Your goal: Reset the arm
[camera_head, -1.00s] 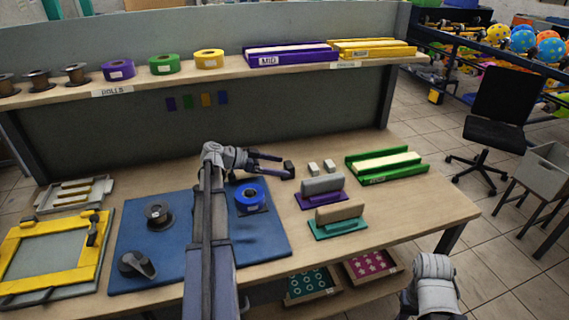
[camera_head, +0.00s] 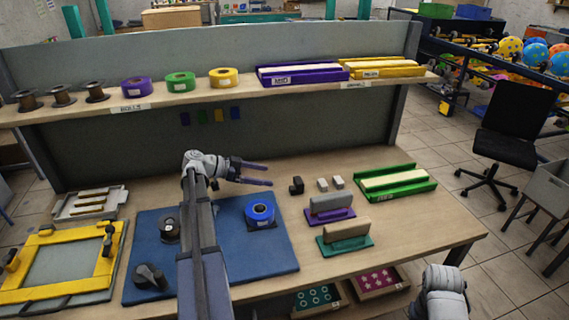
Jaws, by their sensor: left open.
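My left arm (camera_head: 200,220) reaches up over the blue mat from the bottom of the picture. My left gripper (camera_head: 268,175) is open and empty above the workbench, its two purple-grey fingers pointing right. A small black block (camera_head: 296,185) stands on the bench just right of the fingertips, apart from them. Part of my right arm (camera_head: 443,290) shows at the lower right; its gripper is out of view.
On the blue mat (camera_head: 265,255) are a blue tape roll (camera_head: 260,212) and a dark spool (camera_head: 169,230). Purple (camera_head: 330,208) and teal (camera_head: 345,237) handled blocks stand to the right. A yellow frame (camera_head: 105,265) lies left. A shelf (camera_head: 200,97) with rolls spans behind.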

